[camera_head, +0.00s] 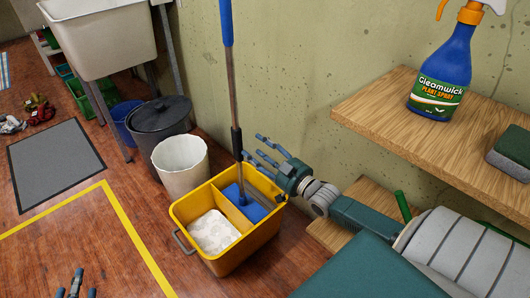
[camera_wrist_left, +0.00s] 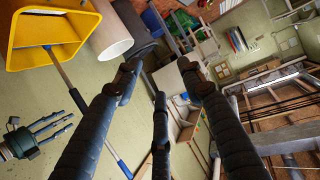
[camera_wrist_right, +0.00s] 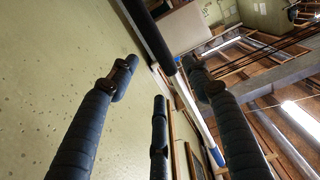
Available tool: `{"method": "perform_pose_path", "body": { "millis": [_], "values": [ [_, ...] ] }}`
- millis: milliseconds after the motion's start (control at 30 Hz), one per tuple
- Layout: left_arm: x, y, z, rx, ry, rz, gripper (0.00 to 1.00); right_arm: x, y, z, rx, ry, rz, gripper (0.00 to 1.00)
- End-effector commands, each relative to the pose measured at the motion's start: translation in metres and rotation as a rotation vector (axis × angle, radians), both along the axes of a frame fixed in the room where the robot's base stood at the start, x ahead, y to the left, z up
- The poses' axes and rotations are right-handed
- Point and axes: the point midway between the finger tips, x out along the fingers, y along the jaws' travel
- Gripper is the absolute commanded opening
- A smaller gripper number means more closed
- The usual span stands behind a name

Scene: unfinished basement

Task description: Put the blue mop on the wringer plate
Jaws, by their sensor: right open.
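The blue mop (camera_head: 232,85) stands nearly upright, its flat blue head down in the right compartment of the yellow bucket (camera_head: 243,259). A white, speckled surface (camera_head: 213,231) fills the left compartment; I cannot tell whether it is the wringer plate or foam. My right gripper (camera_head: 260,150) is open beside the dark grip of the mop handle, just right of it. In the right wrist view the handle (camera_wrist_right: 150,32) passes beyond the spread fingers. My left gripper (camera_head: 74,284) is open and empty, low at the left; the left wrist view shows its fingers (camera_wrist_left: 160,78) apart.
A white bin (camera_head: 181,168), a dark lidded pot (camera_head: 158,122) and a sink (camera_head: 100,40) stand behind the bucket. A wooden shelf (camera_head: 385,110) with a spray bottle (camera_head: 441,70) and a sponge (camera_head: 512,150) is at right. Floor in front is clear, with a grey mat (camera_head: 55,160).

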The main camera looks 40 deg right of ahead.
Motion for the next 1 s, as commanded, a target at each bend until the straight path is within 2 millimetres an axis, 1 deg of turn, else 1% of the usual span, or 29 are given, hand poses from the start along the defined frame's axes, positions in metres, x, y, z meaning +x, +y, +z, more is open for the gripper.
{"method": "perform_pose_path", "body": {
  "millis": [100,300,433,567,633,667,767,800,867,900,967,1000],
  "values": [
    [-0.015,0.007,-0.022,0.028,0.118,0.008,0.40,-0.009,-0.001,0.001,0.001,0.002,0.000,0.49],
    [-0.044,0.019,-0.055,0.069,0.295,0.022,0.40,-0.021,-0.002,0.001,0.001,0.002,-0.001,0.49],
    [-0.059,0.025,-0.069,0.087,0.375,0.027,0.40,-0.026,-0.002,0.001,0.001,0.000,-0.001,0.49],
    [-0.068,0.028,-0.077,0.096,0.419,0.029,0.40,-0.029,-0.002,0.000,0.001,0.001,0.000,0.49],
    [-0.070,0.029,-0.079,0.098,0.432,0.031,0.40,-0.031,0.005,-0.004,0.003,0.016,0.005,0.49],
    [-0.071,0.029,-0.080,0.099,0.435,0.031,0.40,-0.032,0.012,-0.008,0.004,0.031,0.011,0.49],
    [-0.072,0.029,-0.080,0.099,0.438,0.031,0.40,-0.042,0.057,-0.029,0.005,0.123,0.046,0.49],
    [-0.072,0.029,-0.080,0.099,0.438,0.031,0.40,-0.049,0.082,-0.039,0.002,0.177,0.065,0.49],
    [-0.072,0.029,-0.080,0.099,0.437,0.031,0.40,-0.063,0.122,-0.052,-0.009,0.266,0.094,0.49],
    [-0.072,0.029,-0.080,0.099,0.437,0.031,0.40,-0.075,0.148,-0.057,-0.021,0.326,0.112,0.49],
    [-0.071,0.029,-0.080,0.099,0.437,0.031,0.40,-0.095,0.181,-0.062,-0.043,0.419,0.130,0.49],
    [-0.071,0.029,-0.080,0.099,0.437,0.031,0.40,-0.109,0.199,-0.062,-0.058,0.475,0.137,0.49]
  ]
}}
